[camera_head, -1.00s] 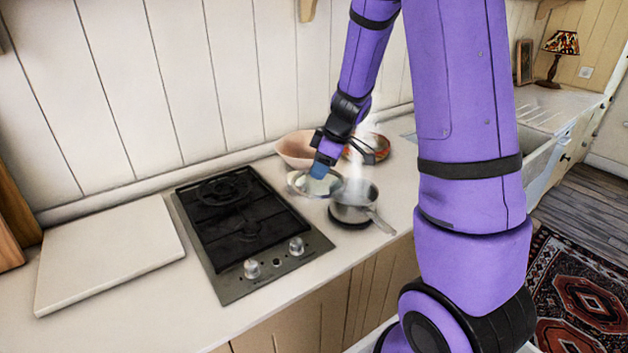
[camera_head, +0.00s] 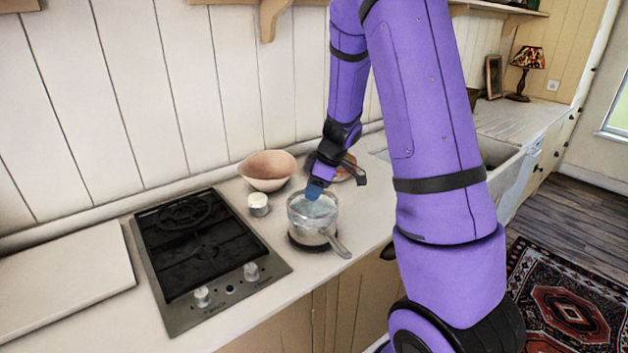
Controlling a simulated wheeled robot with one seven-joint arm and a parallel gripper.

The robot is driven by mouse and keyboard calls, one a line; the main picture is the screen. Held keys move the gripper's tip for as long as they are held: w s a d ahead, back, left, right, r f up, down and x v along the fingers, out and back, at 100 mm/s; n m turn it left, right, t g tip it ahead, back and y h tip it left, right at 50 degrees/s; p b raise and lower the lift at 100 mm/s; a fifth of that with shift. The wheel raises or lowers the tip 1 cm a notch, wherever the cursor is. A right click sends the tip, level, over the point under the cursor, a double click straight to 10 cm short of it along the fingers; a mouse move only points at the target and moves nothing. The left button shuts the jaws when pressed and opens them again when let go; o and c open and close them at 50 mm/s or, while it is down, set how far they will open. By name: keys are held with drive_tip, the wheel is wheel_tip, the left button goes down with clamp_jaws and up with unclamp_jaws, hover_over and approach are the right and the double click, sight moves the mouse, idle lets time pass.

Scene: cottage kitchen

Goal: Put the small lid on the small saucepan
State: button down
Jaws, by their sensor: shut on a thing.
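The small saucepan (camera_head: 314,233) stands on a dark round mat on the counter, right of the hob, its handle pointing toward the front right. The small lid (camera_head: 312,207) looks like clear glass and is over the saucepan's mouth. My gripper (camera_head: 314,190) points down above the saucepan and is shut on the lid from above. I cannot tell whether the lid touches the rim all round. The fingertips partly hide the lid's knob.
Another bowl (camera_head: 346,168) is partly hidden behind my gripper. The gas hob (camera_head: 205,250) is at left, the sink (camera_head: 495,150) at right.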

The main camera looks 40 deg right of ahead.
drive_tip(key=shift+f, duration=0.75)
drive_tip(key=shift+f, duration=0.45)
idle(1.2)
drive_tip(key=c, duration=0.9)
unclamp_jaws()
drive_tip(key=shift+v, duration=5.45)
drive_tip(key=s+a+r+m, duration=0.4)
drive_tip(key=s+a+r, duration=0.6)
drive_tip(key=a+r, duration=0.15)
drive_tip(key=s+a+r+m+h, duration=0.1)
drive_tip(key=s, duration=0.3)
drive_tip(key=s+a+r+m+t+h, duration=0.1)
drive_tip(key=s+a+r+m, duration=0.1)
drive_tip(key=s, duration=0.3)
drive_tip(key=s+a+r+m+t+h, duration=0.1)
drive_tip(key=s+m, duration=0.1)
drive_tip(key=s, duration=0.2)
drive_tip(key=shift+s+a+r, duration=0.3)
drive_tip(key=shift+a, duration=0.1)
